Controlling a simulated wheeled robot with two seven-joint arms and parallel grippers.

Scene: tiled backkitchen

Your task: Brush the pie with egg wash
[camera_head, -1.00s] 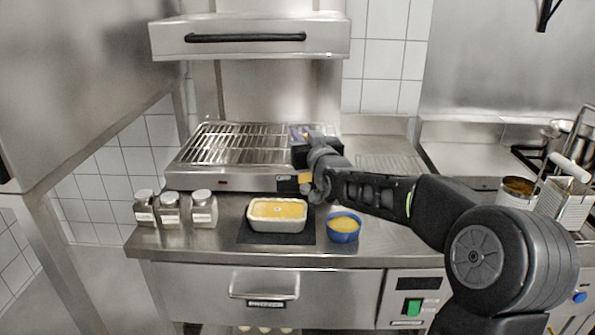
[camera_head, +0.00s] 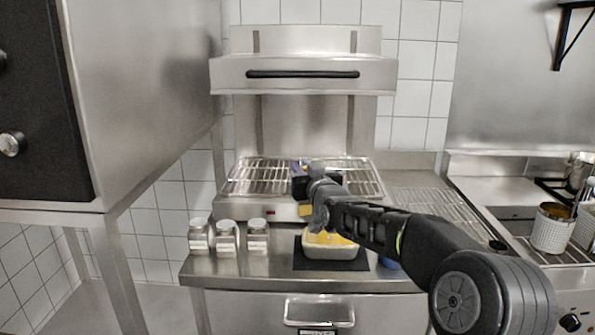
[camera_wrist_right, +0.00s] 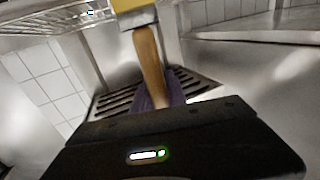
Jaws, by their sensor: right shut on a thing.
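The pie (camera_head: 322,239) has a yellow top in a cream rectangular dish on a dark mat (camera_head: 352,265) on the steel counter. My right arm hides its right part. The blue bowl (camera_head: 387,264) of yellow egg wash is mostly hidden behind my arm. My right gripper (camera_head: 312,182) is shut on a brush, above and behind the pie in the head view. The brush (camera_wrist_right: 149,58) has a wooden handle, and its yellow head shows at the top of the wrist view and also in the head view (camera_head: 305,209). The head looks clear of the pie. My left gripper is out of view.
Several lidded jars, one of them a glass shaker (camera_head: 227,236), stand left of the pie. A salamander grill with a wire rack (camera_head: 260,177) is behind, its hood (camera_head: 300,75) above. A utensil pot (camera_head: 551,228) stands at the right. Counter between jars and mat is clear.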

